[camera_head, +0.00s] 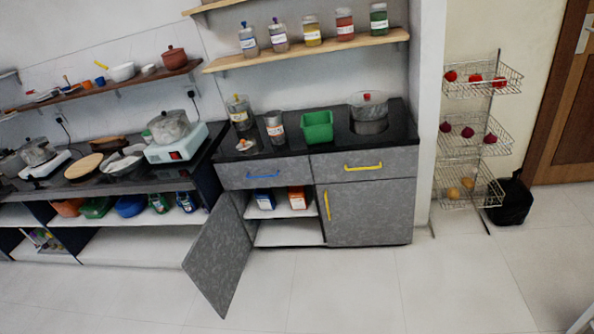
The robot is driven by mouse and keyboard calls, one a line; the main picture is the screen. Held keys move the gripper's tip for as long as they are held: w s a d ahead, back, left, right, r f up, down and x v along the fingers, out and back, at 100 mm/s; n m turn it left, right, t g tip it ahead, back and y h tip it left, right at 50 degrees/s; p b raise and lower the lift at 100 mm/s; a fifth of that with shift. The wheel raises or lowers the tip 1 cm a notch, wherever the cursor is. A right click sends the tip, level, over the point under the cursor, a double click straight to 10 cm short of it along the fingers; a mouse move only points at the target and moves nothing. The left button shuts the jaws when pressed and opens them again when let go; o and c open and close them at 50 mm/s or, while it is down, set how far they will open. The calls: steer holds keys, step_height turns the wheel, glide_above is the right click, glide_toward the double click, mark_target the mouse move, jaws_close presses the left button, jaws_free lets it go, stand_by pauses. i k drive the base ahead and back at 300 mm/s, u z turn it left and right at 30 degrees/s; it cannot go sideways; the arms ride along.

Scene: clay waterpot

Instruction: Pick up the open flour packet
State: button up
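I cannot tell for sure which thing is the open flour packet. A blue-and-white packet (264,201) and an orange-and-white packet (297,198) stand side by side on the upper shelf inside the lower cabinet (368,211). They are small, and their labels and tops cannot be made out. The cabinet's left door (219,262) stands open, swung toward me. My gripper is not in view.
A green tub (317,126), a tin (274,127), a clear jar (239,112) and a pot (369,111) stand on the black counter. A wire rack (471,132) stands right. The floor (345,290) ahead is mostly clear.

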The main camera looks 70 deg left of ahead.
mark_target(298, 198)
steer(key=u, duration=0.4)
steer(key=i, duration=1.3)
steer(key=u, duration=1.25)
steer(key=i, duration=0.8)
steer(key=u, duration=0.75)
steer(key=i, duration=0.6)
steer(key=z, duration=0.2)
steer(key=k, duration=0.6)
steer(key=u, duration=0.1)
